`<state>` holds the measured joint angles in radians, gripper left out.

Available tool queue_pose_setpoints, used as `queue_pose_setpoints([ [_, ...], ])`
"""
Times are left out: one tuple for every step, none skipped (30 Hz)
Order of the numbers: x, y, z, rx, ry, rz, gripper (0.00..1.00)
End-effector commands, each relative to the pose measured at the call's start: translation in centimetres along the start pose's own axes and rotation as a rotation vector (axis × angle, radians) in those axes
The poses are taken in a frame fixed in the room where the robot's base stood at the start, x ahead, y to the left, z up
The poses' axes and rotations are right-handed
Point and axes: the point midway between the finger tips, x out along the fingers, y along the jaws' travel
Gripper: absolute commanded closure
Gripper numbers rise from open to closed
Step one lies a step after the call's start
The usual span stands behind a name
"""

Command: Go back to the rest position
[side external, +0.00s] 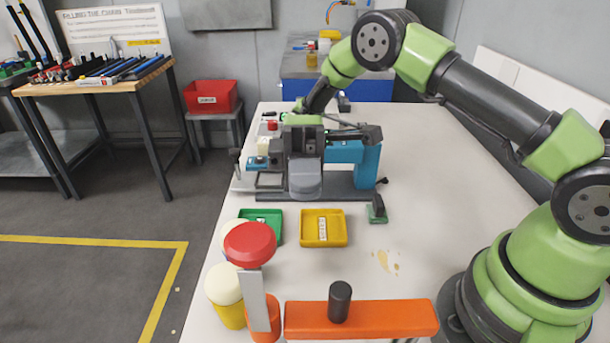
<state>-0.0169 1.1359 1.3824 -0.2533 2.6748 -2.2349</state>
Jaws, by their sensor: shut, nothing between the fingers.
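My gripper (304,145) is at the end of my arm, which arches over from the right and comes down at the bench machine (345,180). The machine has a dark grey base and a teal upright. My gripper is shut and empty, just below my green wrist. Its dark fingers are hard to tell from the dark machine parts around them, and I cannot tell whether they touch.
A red bin (211,97) stands behind left. The table's right side is mostly clear.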

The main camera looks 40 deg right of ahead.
Motion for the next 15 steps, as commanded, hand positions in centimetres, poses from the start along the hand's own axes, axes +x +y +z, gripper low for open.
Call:
queue_pose_setpoints([
  [-0.3, 0.0, 0.0, -0.001, 0.002, 0.001, 1.00],
  [-0.5, 0.0, 0.0, 0.000, 0.001, 0.002, 1.00],
  [-0.6, -0.1, 0.0, 0.002, 0.001, 0.005, 1.00],
  [-0.7, -0.2, 0.1, 0.003, -0.001, 0.011, 1.00],
  [-0.7, -0.4, 0.2, 0.007, -0.005, 0.021, 1.00],
  [-0.7, -0.8, 0.4, 0.014, -0.014, 0.043, 1.00],
  [-0.7, -1.2, 0.6, 0.022, -0.022, 0.065, 1.00],
  [-0.6, -1.8, 0.9, 0.032, -0.032, 0.095, 1.00],
  [-0.5, -2.5, 1.4, 0.050, -0.045, 0.143, 1.00],
  [-0.3, -3.1, 1.8, 0.067, -0.055, 0.187, 1.00],
  [-0.2, -3.8, 2.3, 0.085, -0.062, 0.234, 1.00],
  [0.0, -4.6, 2.9, 0.111, -0.066, 0.305, 1.00],
  [0.2, -5.2, 3.5, 0.132, -0.067, 0.361, 1.00],
  [0.3, -5.8, 4.0, 0.153, -0.062, 0.416, 1.00],
  [0.6, -6.4, 4.7, 0.182, -0.050, 0.490, 1.00],
])
